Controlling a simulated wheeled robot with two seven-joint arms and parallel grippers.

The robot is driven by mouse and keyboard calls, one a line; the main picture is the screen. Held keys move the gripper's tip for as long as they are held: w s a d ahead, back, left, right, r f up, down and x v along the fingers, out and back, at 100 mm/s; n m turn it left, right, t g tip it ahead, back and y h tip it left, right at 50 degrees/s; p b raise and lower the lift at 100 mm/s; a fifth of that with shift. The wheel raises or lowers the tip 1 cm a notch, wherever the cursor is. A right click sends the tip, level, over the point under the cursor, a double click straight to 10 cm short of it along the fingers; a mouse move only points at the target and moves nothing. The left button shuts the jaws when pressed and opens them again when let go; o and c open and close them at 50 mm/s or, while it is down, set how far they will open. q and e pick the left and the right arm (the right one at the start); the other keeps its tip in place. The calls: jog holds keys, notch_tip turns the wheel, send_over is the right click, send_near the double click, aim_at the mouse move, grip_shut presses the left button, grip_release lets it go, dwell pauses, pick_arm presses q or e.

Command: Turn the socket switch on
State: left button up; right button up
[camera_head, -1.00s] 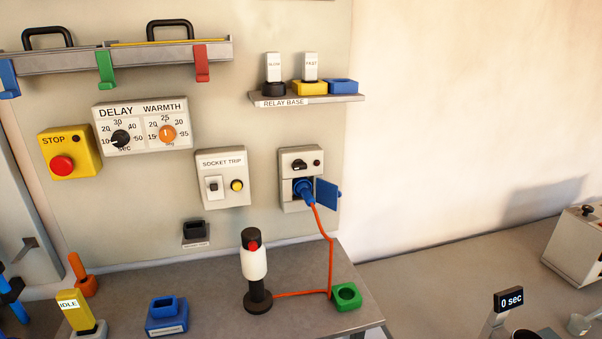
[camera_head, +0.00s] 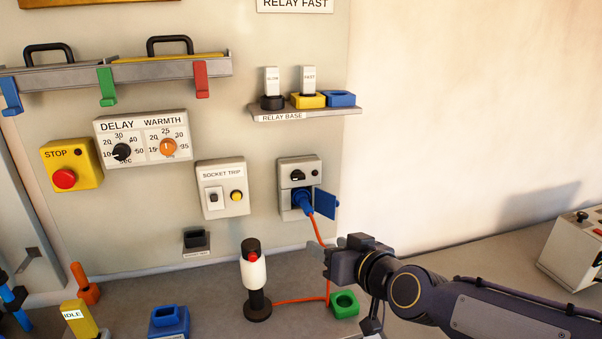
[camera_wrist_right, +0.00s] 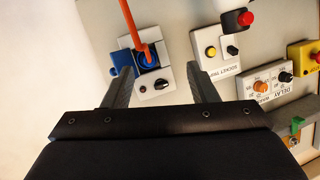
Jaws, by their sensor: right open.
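The grey socket box (camera_head: 285,170) is on the wall panel, with a black switch knob (camera_head: 298,175) and a small dark round button or lamp on its upper face. A blue plug (camera_head: 303,203) with an orange cable sits in its lower part, beside an open blue flap (camera_head: 326,204). My right gripper (camera_head: 328,258) is open and empty, below and to the right of the box. In the right wrist view, the knob (camera_wrist_right: 161,84) appears between the open fingers (camera_wrist_right: 160,74), with the picture turned upside down. My left gripper is out of view.
The orange cable (camera_head: 300,300) runs down to a black-and-white handheld tool (camera_head: 254,268) standing on the bench, near a green block (camera_head: 344,305). The SOCKET TRIP box (camera_head: 208,175) is left of the socket. The relay shelf (camera_head: 330,112) juts out above it.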

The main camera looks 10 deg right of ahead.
aim_at(299, 178)
jog(key=w+r+t+h, duration=0.1)
jog(key=w+r, duration=0.1)
jog(key=w, duration=0.3)
jog(key=w+a+r+t+h+p, duration=0.1)
jog(key=w, duration=0.5)
jog(key=w+a+r+t+h+p, duration=0.1)
jog(key=w+r+t, duration=0.1)
jog(key=w, duration=0.3)
jog(key=shift+w+r, duration=0.3)
jog(key=shift+r, duration=0.05)
jog(key=c, duration=1)
